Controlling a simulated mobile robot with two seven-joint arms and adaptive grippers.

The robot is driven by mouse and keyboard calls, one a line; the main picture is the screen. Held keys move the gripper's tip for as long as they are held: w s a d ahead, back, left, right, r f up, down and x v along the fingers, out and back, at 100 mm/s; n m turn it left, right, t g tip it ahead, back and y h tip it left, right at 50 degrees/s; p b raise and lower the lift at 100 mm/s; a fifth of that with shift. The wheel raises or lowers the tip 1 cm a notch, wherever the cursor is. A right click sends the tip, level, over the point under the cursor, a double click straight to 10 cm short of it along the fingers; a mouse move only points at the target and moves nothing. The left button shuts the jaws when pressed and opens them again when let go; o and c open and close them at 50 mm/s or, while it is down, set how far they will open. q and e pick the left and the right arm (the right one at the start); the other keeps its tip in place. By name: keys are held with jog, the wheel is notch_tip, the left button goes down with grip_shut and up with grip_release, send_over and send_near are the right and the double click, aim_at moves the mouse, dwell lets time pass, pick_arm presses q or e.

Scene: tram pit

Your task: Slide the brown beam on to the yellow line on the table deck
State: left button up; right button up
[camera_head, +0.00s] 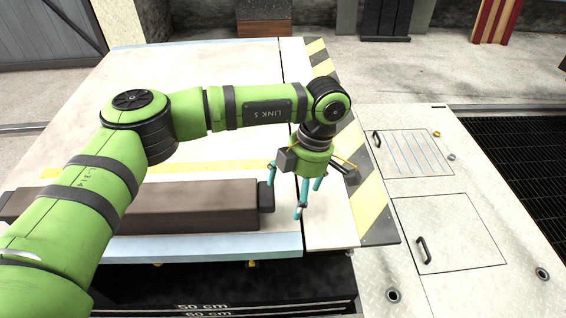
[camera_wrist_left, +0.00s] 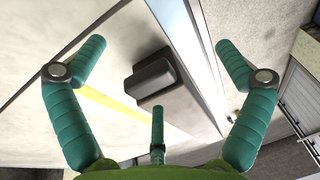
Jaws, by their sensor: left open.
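The brown beam (camera_head: 190,207) lies along the front part of the pale table deck (camera_head: 225,70), with a dark block on its right end. The yellow line (camera_head: 235,166) runs just behind the beam, roughly parallel to it. My left arm hides part of both. My left gripper (camera_head: 306,197) is open and empty, fingers pointing down, just right of the beam's dark end. In the left wrist view, the beam's dark end (camera_wrist_left: 155,75) shows between the spread teal fingers, beside the yellow line (camera_wrist_left: 112,104). My right gripper is not in view.
A light blue strip (camera_head: 205,246) edges the deck's front. Yellow-black hazard plates (camera_head: 367,205) line its right edge. Beyond is a metal floor with hatches (camera_head: 447,235) and a dark grating (camera_head: 525,150). The deck behind the line looks clear where visible.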

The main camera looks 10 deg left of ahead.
aim_at(263, 194)
pick_arm(q)
jog(key=w+a+r+y, duration=0.2)
jog(key=w+a, duration=0.1)
jog(key=a, duration=0.2)
jog(key=shift+t, duration=0.4)
jog(key=x, duration=0.6)
jog(key=shift+s+a+f, duration=0.1)
jog(key=shift+s+a, duration=0.15)
jog(key=shift+s, duration=0.05)
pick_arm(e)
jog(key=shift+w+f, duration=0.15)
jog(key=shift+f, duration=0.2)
pick_arm(q)
jog(key=shift+s+d, duration=0.1)
jog(key=c, duration=1.8)
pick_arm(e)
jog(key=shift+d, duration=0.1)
